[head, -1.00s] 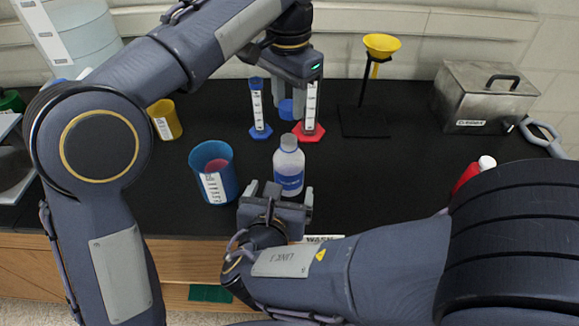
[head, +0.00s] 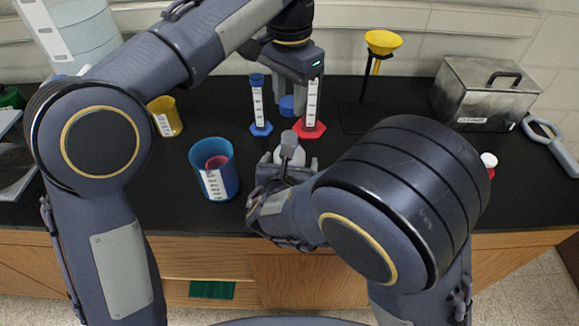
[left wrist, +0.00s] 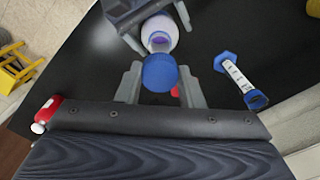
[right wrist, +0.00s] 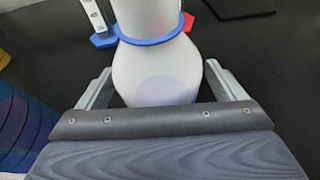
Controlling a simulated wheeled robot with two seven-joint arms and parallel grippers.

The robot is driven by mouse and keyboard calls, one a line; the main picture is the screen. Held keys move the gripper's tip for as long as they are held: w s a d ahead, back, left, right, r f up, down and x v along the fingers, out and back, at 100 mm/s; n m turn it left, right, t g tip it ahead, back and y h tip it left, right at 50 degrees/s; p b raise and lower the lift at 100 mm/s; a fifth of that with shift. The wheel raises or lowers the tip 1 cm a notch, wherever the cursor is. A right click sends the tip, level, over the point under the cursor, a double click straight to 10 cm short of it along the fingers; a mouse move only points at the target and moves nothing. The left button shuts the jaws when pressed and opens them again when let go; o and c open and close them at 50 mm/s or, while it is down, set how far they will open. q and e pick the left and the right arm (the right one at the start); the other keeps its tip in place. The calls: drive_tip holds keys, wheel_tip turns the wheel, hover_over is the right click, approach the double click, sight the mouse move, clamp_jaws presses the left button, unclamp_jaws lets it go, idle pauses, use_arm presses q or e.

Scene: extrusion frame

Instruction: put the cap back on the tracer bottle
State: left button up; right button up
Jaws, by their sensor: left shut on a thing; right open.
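The blue cap (left wrist: 160,72) sits between the fingertips of my left gripper (head: 290,100). It shows in the head view (head: 287,106) above the bench, behind the bottle and apart from it. The white tracer bottle (head: 299,157) stands near the front of the bench, its lower part hidden by my right gripper (head: 285,170). In the left wrist view the bottle (left wrist: 160,33) shows its pale open top, just beyond the cap. In the right wrist view the bottle (right wrist: 155,75) stands between the spread fingers of my open right gripper, with a blue band across it.
Two graduated cylinders, one with a blue base (head: 261,128) and one with a red base (head: 308,130), stand just behind the bottle. A blue beaker (head: 228,182) is to the left. A yellow funnel stand (head: 383,43) and a steel box (head: 486,92) are at the back right.

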drive_tip(key=c, duration=1.5)
use_arm(q)
hover_over(289, 136)
drive_tip(key=shift+f, duration=2.45)
drive_tip(key=shift+f, duration=0.15)
drive_tip(key=shift+f, duration=0.75)
drive_tip(key=shift+f, duration=0.6)
